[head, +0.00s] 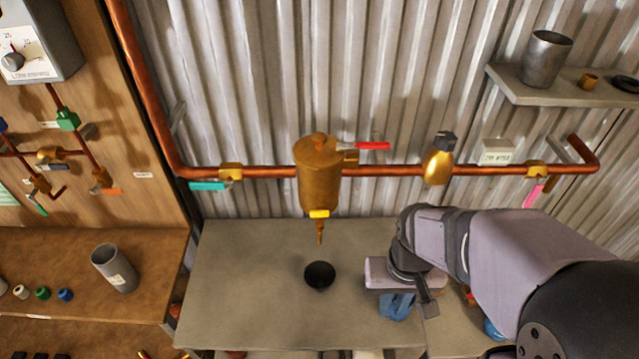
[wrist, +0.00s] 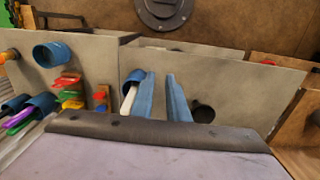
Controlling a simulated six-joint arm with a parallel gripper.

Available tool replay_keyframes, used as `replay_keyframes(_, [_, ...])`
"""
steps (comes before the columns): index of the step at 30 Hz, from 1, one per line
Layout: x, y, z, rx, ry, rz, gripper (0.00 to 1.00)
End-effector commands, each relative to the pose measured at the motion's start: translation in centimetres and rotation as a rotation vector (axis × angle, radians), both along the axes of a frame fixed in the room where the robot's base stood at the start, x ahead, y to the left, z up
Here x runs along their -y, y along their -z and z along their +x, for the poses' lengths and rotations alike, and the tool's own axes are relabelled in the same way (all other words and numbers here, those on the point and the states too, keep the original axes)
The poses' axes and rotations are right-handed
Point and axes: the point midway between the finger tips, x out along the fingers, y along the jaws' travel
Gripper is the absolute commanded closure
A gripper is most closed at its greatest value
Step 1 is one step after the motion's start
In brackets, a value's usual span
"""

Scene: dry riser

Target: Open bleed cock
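A brass vessel (head: 318,175) sits in the copper pipe run in front of the corrugated wall. A yellow handle (head: 319,213) is at its base, above a narrow downward spout (head: 320,233). A red lever (head: 373,146) sticks out to the right from its upper side. No label shows which is the bleed cock. A black cup (head: 319,275) stands on the grey bench below the spout. My gripper (head: 397,306) is right of the cup and well below the pipe. Its blue fingers (wrist: 163,97) are apart with nothing between them.
A teal lever (head: 207,186) and a pink lever (head: 534,194) hang from the pipe's ends. A shelf (head: 510,83) juts out at upper right. A grey cylinder (head: 114,268) stands on the wooden bench at left. The grey bench (head: 240,290) is clear left of the cup.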

Motion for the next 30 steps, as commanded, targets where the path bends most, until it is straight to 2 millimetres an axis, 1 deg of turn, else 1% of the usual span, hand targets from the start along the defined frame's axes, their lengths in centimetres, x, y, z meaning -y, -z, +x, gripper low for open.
replay_keyframes(1, [-0.2, -2.5, 0.7, 0.004, 0.02, 0.0, 0.86])
replay_keyframes(2, [-0.3, -3.4, 1.1, 0.004, 0.041, 0.0, 0.86])
replay_keyframes(3, [-0.6, -4.9, 2.2, 0.007, 0.086, 0.001, 0.86])
replay_keyframes(8, [-2.1, -7.0, 6.1, 0.006, 0.3, 0.0, 0.86])
replay_keyframes(11, [-3.4, -8.1, 8.7, 0.007, 0.453, 0.001, 0.86])
replay_keyframes(15, [-5.7, -10.2, 12.0, 0.005, 0.7, 0.002, 0.86])
replay_keyframes(18, [-7.6, -11.9, 13.9, 0.005, 0.883, 0.002, 0.86])
replay_keyframes(21, [-9.4, -13.6, 15.3, 0.005, 1.065, 0.003, 0.86])
replay_keyframes(24, [-11.1, -15.1, 16.1, 0.003, 1.231, 0.003, 0.86])
replay_keyframes(27, [-12.3, -16.4, 16.5, 0.002, 1.355, 0.001, 0.86])
replay_keyframes(30, [-13.1, -17.2, 16.6, 0.002, 1.442, 0.0, 0.86])
